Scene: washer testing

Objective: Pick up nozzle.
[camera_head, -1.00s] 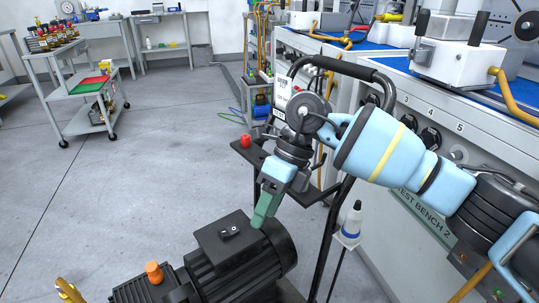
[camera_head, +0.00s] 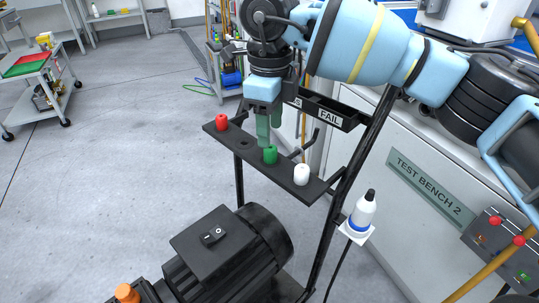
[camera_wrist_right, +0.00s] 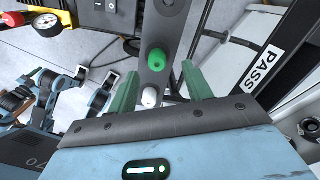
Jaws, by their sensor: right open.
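A red nozzle (camera_head: 221,122), a green nozzle (camera_head: 270,155) and a white nozzle (camera_head: 301,174) stand upright in a row on a narrow black shelf (camera_head: 285,178). An empty hole lies between red and green. My right gripper (camera_head: 264,143) points down at the green nozzle, its fingers overlapping the nozzle's far edge in the head view. In the right wrist view, the gripper (camera_wrist_right: 160,70) is open, with the green nozzle (camera_wrist_right: 157,58) just ahead between the fingertips and the white nozzle (camera_wrist_right: 150,97) also between the fingers. Neither is gripped. My left gripper is not seen.
A black motor (camera_head: 222,250) with an orange cap (camera_head: 127,293) stands below the shelf. The black cart frame (camera_head: 345,205) rises on the right, with a white bottle (camera_head: 363,212) beside it. PASS/FAIL bins (camera_head: 325,112) sit behind the gripper. Test Bench 2 (camera_head: 400,210) is at the right.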

